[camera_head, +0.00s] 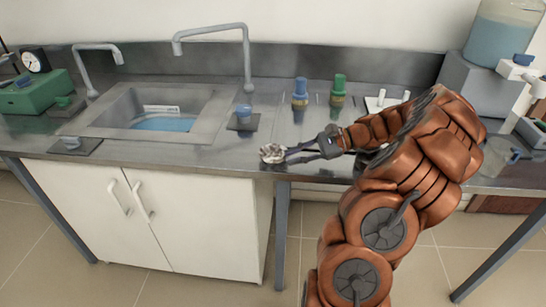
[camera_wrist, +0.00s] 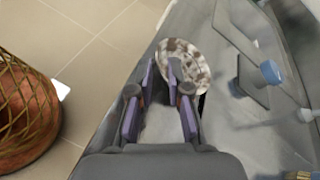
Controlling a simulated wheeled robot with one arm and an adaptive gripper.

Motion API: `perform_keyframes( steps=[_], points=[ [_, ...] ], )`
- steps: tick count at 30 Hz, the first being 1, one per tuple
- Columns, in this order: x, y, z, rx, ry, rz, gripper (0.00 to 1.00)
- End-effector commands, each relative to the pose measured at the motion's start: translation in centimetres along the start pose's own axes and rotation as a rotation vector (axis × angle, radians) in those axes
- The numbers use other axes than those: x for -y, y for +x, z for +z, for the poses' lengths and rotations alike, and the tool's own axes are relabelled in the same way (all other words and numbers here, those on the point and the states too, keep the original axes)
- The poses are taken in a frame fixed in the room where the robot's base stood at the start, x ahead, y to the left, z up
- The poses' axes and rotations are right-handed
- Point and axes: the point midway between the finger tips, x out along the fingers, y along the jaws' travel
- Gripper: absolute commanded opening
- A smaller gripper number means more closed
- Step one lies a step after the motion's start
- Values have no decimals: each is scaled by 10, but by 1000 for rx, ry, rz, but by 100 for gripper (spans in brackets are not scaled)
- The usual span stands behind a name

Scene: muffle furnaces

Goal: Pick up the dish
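The dish (camera_head: 271,153) is small, round and whitish with brown mottling. It sits at the front edge of the metal counter (camera_head: 215,158), and its mottled surface also shows in the wrist view (camera_wrist: 197,62). My gripper (camera_head: 287,154) reaches in from the right, with its fingertips right at the dish. In the wrist view my gripper (camera_wrist: 161,69) has its two fingers apart. The right fingertip overlaps the dish, and the left fingertip lies just outside its left rim. I cannot tell whether either finger touches it.
The sink (camera_head: 150,112) is to the left. Blue (camera_head: 300,92) and green (camera_head: 338,90) fittings stand at the back. The counter's front edge is close, with tiled floor below.

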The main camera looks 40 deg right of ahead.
Motion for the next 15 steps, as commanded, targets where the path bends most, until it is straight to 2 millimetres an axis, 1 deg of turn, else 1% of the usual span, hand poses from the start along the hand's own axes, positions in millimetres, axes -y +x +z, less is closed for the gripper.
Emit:
perform_keyframes(
  steps=[9, 12, 15],
  points=[
    [0, 40, 2, 2, 0, 2, 17],
    [0, 44, 1, -2, 0, 0, 17],
    [0, 45, 1, -3, -1, 0, 17]
  ],
)
